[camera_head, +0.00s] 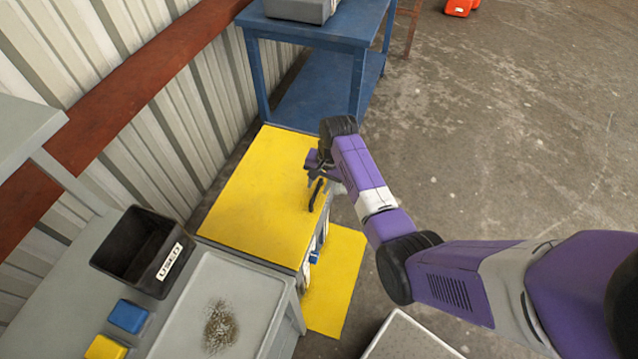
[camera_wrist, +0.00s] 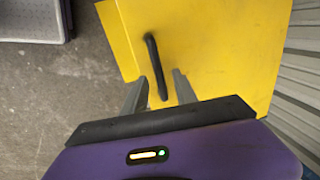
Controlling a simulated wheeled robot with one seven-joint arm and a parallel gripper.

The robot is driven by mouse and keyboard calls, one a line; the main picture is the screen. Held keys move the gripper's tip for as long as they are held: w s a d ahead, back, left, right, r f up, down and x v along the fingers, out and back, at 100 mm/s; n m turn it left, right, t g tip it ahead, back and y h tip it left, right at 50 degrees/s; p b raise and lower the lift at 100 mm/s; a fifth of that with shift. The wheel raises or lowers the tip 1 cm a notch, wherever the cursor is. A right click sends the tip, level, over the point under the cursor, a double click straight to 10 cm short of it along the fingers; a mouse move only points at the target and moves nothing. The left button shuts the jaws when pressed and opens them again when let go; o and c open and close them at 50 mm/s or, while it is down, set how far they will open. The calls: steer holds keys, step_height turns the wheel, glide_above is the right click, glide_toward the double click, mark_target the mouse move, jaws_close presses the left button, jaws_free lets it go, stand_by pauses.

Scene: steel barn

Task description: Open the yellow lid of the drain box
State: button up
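The yellow lid (camera_head: 255,195) lies flat on top of the grey drain box (camera_head: 306,275), with no gap visible at its edge. A dark bar handle (camera_head: 315,195) stands on the lid near its right edge. The handle also shows in the wrist view (camera_wrist: 151,52), running lengthwise over the yellow surface. My gripper (camera_head: 322,181) is over the lid's right edge at the handle. In the wrist view my gripper (camera_wrist: 159,76) has its two grey fingers apart, with the near end of the handle between them. Whether either finger touches the handle I cannot tell.
A grey bench with a black bin marked USED (camera_head: 135,262), a shallow tray (camera_head: 205,270), a blue block (camera_head: 128,315) and a yellow block (camera_head: 106,347) stands in front. A blue table (camera_head: 310,30) stands behind the box. A corrugated wall is left; open floor is right.

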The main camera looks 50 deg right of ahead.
jaws_close()
stand_by(1.4)
